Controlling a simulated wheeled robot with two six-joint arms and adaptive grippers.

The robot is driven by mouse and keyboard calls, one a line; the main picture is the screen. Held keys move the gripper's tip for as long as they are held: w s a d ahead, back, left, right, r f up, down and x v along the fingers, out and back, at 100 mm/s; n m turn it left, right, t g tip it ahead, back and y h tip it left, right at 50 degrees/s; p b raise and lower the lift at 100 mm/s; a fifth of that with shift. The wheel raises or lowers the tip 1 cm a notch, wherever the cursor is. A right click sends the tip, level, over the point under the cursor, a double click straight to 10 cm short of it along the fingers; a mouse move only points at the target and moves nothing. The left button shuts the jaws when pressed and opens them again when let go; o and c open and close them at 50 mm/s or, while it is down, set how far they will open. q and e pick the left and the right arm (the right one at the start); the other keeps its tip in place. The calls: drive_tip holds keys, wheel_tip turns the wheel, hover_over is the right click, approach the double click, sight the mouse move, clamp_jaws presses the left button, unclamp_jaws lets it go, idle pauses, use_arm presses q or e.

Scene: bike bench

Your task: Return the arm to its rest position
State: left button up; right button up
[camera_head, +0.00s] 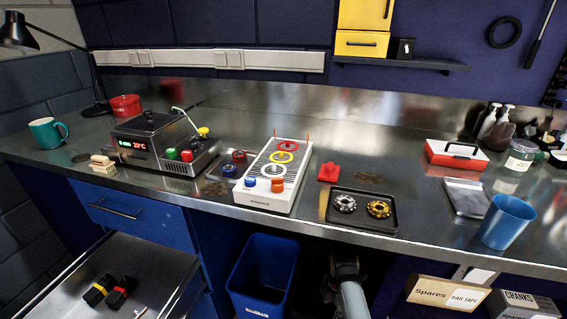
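A grey arm link of mine, with a dark joint at its top, rises at the bottom centre of the head view, in front of the bench and right of the blue bin (262,270). It looks like part of my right arm. No gripper fingers can be made out on it, and the dark space under the bench hides detail there. My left arm and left gripper are not in view.
The steel bench (300,222) holds a heater box (150,140), a white device (274,178), a black tray (360,222) with two cogs, a red toolbox (456,155) and a blue cup (507,222). An open drawer (150,275) juts out at left. Boxes (447,296) stand lower right.

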drive_tip(key=s+d+f+m, duration=0.4)
drive_tip(key=s+f+m, duration=0.4)
drive_tip(key=s+f, duration=0.35)
drive_tip(key=s+d+f+m, duration=0.4)
drive_tip(key=s+f+m, duration=0.3)
drive_tip(key=s+f, duration=0.45)
drive_tip(key=s+d+f+m+t, duration=0.1)
drive_tip(key=s+d+f+m, duration=0.4)
drive_tip(key=s, duration=0.5)
use_arm(q)
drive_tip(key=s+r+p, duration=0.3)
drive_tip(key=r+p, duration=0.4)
drive_tip(key=p, duration=0.1)
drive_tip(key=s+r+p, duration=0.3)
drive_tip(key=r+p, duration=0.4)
drive_tip(key=p, duration=0.1)
drive_tip(key=shift+p, duration=0.35)
use_arm(e)
drive_tip(key=s+r+m, duration=0.1)
drive_tip(key=s+r, duration=0.5)
drive_tip(key=r, duration=0.7)
drive_tip(key=shift+m+h, duration=0.3)
drive_tip(key=shift+h, duration=0.1)
drive_tip(key=shift+s+a, duration=0.1)
